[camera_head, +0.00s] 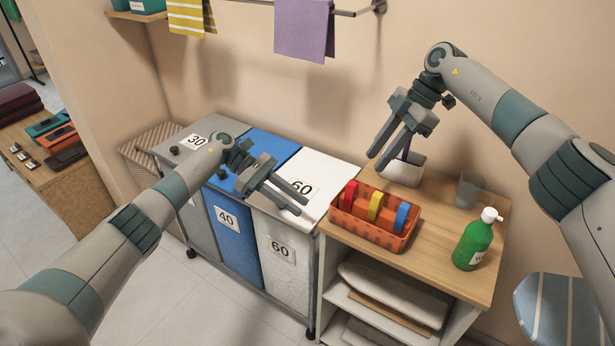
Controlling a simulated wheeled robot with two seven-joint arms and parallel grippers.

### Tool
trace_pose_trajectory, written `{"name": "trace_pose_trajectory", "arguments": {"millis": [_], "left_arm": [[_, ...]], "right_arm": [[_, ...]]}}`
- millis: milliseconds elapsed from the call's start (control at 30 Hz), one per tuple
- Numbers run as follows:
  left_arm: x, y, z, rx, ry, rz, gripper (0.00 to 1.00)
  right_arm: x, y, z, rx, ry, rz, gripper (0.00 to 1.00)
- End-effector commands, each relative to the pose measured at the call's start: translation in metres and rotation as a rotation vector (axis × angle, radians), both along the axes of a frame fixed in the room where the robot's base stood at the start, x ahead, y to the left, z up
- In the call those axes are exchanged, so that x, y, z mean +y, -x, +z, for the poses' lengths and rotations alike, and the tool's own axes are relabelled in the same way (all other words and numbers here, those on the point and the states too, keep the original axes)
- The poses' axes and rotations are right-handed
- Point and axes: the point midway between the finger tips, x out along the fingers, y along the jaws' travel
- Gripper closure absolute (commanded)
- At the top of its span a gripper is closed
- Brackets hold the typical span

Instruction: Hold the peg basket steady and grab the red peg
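The orange peg basket (372,234) stands on the wooden top of a shelf unit and holds three thick, curved pegs. The red peg (349,195) is at its left end, with a yellow peg (375,207) in the middle and a blue peg (401,217) at the right. My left gripper (303,206) is open and empty, left of the basket and apart from it, over the white hamper lid. My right gripper (376,162) is open and empty, with its fingers pointing down above the basket's back side. Neither gripper appears to touch the basket.
A white pot (403,171) with a purple item stands behind the basket. A clear cup (468,189) and a green bottle (474,241) stand to the right on the wooden top (436,265). Hampers (240,233) marked 30, 40 and 60 are at left. A purple towel (304,30) hangs above.

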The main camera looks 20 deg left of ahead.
Motion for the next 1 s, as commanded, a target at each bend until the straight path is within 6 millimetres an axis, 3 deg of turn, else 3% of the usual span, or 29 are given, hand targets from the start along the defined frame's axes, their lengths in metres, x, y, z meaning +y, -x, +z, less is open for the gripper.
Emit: {"name": "trace_pose_trajectory", "arguments": {"millis": [33, 100, 300, 1000], "left_arm": [[-0.010, -0.005, 0.020, -0.010, 0.020, -0.033, 0.76], [-0.019, -0.007, 0.042, -0.015, 0.040, -0.076, 0.76], [-0.034, -0.007, 0.079, -0.026, 0.073, -0.155, 0.76], [-0.045, -0.004, 0.081, -0.026, 0.077, -0.171, 0.76]], "right_arm": [[0.000, 0.000, 0.000, 0.000, 0.000, 0.000, 0.69], [0.000, 0.000, 0.000, 0.000, 0.000, 0.000, 0.69], [0.000, 0.000, 0.000, 0.000, 0.000, 0.000, 0.69], [0.000, 0.000, 0.000, 0.000, 0.000, 0.000, 0.69]]}}
